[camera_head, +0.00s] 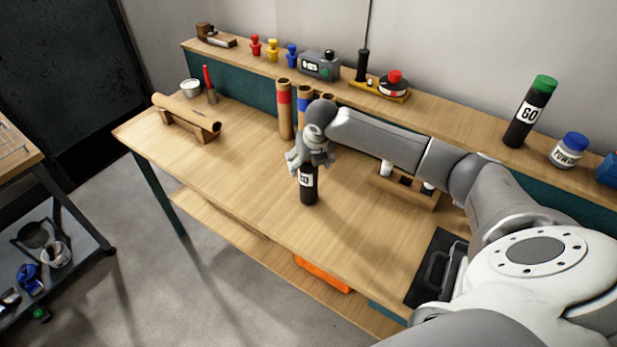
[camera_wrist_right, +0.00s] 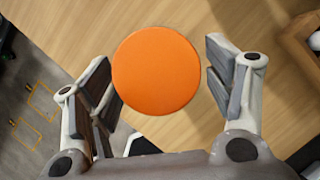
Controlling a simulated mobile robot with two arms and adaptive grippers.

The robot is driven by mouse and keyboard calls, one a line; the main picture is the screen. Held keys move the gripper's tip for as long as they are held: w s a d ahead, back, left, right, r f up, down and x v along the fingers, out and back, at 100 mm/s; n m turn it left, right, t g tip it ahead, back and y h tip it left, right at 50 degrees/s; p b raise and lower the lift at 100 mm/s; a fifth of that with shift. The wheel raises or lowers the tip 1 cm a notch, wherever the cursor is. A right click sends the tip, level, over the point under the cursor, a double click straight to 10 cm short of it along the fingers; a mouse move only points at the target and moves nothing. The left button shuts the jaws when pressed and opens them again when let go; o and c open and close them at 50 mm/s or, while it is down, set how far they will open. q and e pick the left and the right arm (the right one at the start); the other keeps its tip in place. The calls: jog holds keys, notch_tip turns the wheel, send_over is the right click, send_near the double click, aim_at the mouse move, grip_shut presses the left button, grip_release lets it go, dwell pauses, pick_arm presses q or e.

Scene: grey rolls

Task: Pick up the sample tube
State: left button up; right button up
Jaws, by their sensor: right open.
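A black tube (camera_head: 309,190) with a white label stands upright on the wooden worktable. My right gripper (camera_head: 313,160) is directly over its top and hides its cap in the head view. In the right wrist view a round orange cap (camera_wrist_right: 156,70) lies between the fingers of my right gripper (camera_wrist_right: 158,85). The fingers are open, with a gap on the right side and a narrower one on the left. My left gripper is not in view.
A wooden rack (camera_head: 405,190) with white-topped items stands right of the tube. Cardboard tubes (camera_head: 285,110) with coloured bands stand behind. A roll on a cradle (camera_head: 187,117) is at the left. A green-capped black tube (camera_head: 528,115) is on the shelf. The table's front left is clear.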

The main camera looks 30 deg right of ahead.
jog(key=shift+p+x, duration=0.3)
jog(key=shift+x, duration=1.3)
jog(key=shift+w+d, duration=0.1)
jog(key=shift+r, duration=0.1)
jog(key=shift+c, duration=0.3)
jog(key=c, duration=1.4)
